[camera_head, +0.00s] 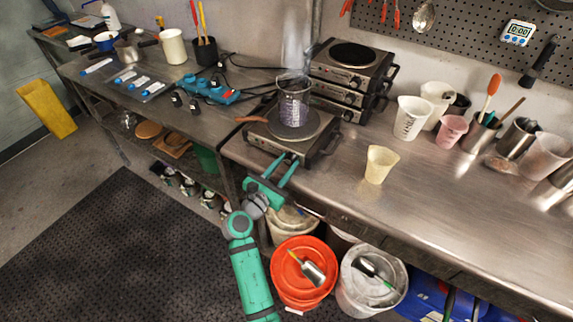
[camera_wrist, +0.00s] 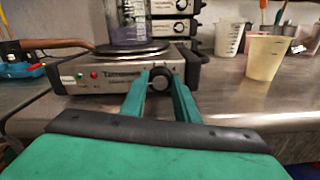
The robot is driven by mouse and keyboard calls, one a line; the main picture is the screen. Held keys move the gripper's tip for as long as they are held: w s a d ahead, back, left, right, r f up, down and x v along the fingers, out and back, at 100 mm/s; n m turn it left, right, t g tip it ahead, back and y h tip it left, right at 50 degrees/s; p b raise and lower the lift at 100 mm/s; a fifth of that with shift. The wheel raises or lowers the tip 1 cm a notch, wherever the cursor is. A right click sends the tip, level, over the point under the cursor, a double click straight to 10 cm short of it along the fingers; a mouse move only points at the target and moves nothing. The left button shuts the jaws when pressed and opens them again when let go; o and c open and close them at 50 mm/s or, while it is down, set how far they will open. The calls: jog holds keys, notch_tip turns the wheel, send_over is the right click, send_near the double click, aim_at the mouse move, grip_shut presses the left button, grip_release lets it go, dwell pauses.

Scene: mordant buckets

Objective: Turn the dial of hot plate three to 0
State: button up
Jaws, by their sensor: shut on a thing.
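A single hot plate (camera_head: 318,148) stands near the bench's front edge, with a glass beaker (camera_head: 293,100) of dark contents on its burner. In the wrist view the hot plate's front panel (camera_wrist: 100,79) shows a red and a green light and a black round dial (camera_wrist: 159,78). My gripper (camera_head: 288,163) reaches the front panel from below. In the wrist view my gripper (camera_wrist: 160,82) has its two green fingers on either side of the dial, shut on it. The dial's pointer and number marks are too small to read, and I see no plate number.
Stacked hot plates (camera_head: 350,75) stand behind. A brown handle (camera_head: 252,119) sticks out left of the beaker. A cream cup (camera_head: 380,164) stands to the right on clear bench. An orange bucket (camera_head: 282,271) and a white bucket (camera_head: 352,290) stand on the floor below.

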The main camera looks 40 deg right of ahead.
jog(key=shift+f, duration=0.1)
jog(key=o, duration=1)
jog(key=shift+o, duration=0.2)
jog(key=shift+a, duration=0.1)
jog(key=v, duration=1)
jog(key=shift+a, duration=0.3)
